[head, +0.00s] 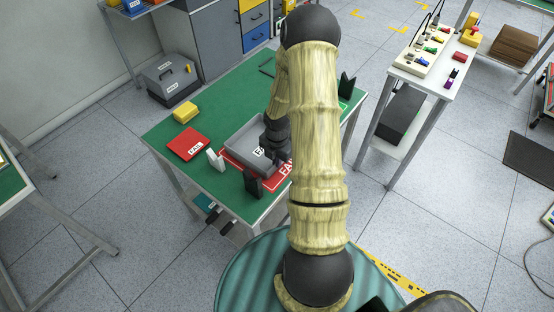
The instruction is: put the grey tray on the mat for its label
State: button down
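The grey tray (242,137) is over the red mat (276,180) on the green-topped table. The mat's red edge shows along the tray's near side, and its white lettering, partly hidden by my arm, seems to read FAIL. The tray carries a white label starting with F; the rest is hidden. I cannot tell whether the tray rests on the mat or hangs just above it. My dark gripper (275,149) is at the tray's right part, largely behind my arm, so its fingers' opening does not show. A green mat (345,103) shows partly behind my arm at the table's far right.
A white bench (440,85) stands to the right.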

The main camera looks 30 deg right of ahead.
jog(key=c, duration=1.6)
grip_release()
jog(key=shift+c, duration=0.2)
notch_tip(320, 180, up, 12)
jog(key=shift+r, duration=0.1)
jog(key=s+a+r+m+t, duration=0.1)
jog(key=s+a+r+m, duration=0.4)
jog(key=a+m, duration=0.3)
jog(key=s+a+r+m+t, duration=0.1)
jog(key=s+a+r+m, duration=0.4)
jog(key=m, duration=0.9)
jog(key=a+r, duration=0.1)
jog(key=a, duration=0.2)
jog(key=shift+a+t, duration=0.3)
